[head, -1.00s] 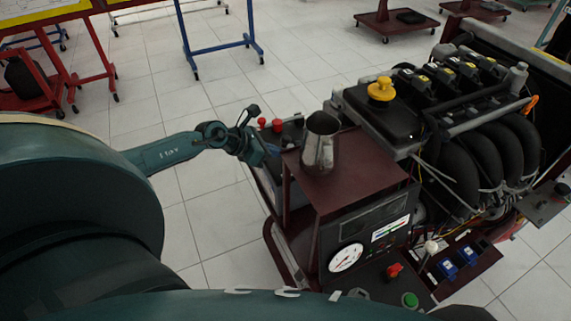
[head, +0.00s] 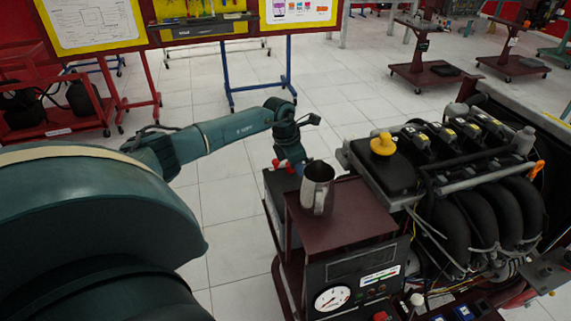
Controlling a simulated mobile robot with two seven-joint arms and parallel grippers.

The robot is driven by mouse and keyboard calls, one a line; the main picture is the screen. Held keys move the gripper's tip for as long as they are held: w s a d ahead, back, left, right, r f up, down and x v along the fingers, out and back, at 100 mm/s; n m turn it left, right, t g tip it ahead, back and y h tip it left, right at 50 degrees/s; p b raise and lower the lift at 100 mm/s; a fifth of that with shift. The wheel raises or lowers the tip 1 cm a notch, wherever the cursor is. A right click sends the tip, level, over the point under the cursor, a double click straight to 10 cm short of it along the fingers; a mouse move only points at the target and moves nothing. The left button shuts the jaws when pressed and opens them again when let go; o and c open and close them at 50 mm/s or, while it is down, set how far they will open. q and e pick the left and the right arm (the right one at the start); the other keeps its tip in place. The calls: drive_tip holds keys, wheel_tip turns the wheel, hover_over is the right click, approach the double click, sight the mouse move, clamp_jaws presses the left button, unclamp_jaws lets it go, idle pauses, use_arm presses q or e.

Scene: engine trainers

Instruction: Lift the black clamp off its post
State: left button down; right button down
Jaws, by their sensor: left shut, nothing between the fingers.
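My left arm reaches in from the left, and its gripper (head: 291,156) points down over the far end of the dark battery (head: 279,184). The gripper is small and dark here; its fingers look shut, with nothing held. Red clamp parts (head: 281,165) show on top of the battery, just in front of and left of the gripper. I cannot make out the black clamp or its post; the gripper and the metal pitcher (head: 318,188) may hide them. My right gripper is out of view.
The pitcher stands on the dark red shelf (head: 345,222) of the engine trainer, close to the gripper's right. The engine (head: 450,170) fills the right side. A gauge panel (head: 350,285) is in front. Open tiled floor lies left of the battery.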

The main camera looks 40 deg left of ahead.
use_arm(q)
drive_tip(key=shift+w+d+r+g+y, duration=0.25)
drive_tip(key=shift+w+r+g, duration=0.1)
drive_tip(key=shift+w, duration=0.1)
drive_tip(key=shift+w+d+r+g+y, duration=0.2)
drive_tip(key=shift+w+r+g, duration=0.1)
drive_tip(key=shift+w+g, duration=0.1)
drive_tip(key=shift+w+d+r+g+b, duration=0.25)
drive_tip(key=shift+w+g+b, duration=0.1)
drive_tip(key=shift+w+b, duration=0.1)
drive_tip(key=shift+w+d+r, duration=0.25)
drive_tip(key=shift+w+d, duration=0.05)
drive_tip(key=shift+w, duration=0.15)
drive_tip(key=shift+w+r, duration=0.1)
drive_tip(key=shift+r, duration=0.05)
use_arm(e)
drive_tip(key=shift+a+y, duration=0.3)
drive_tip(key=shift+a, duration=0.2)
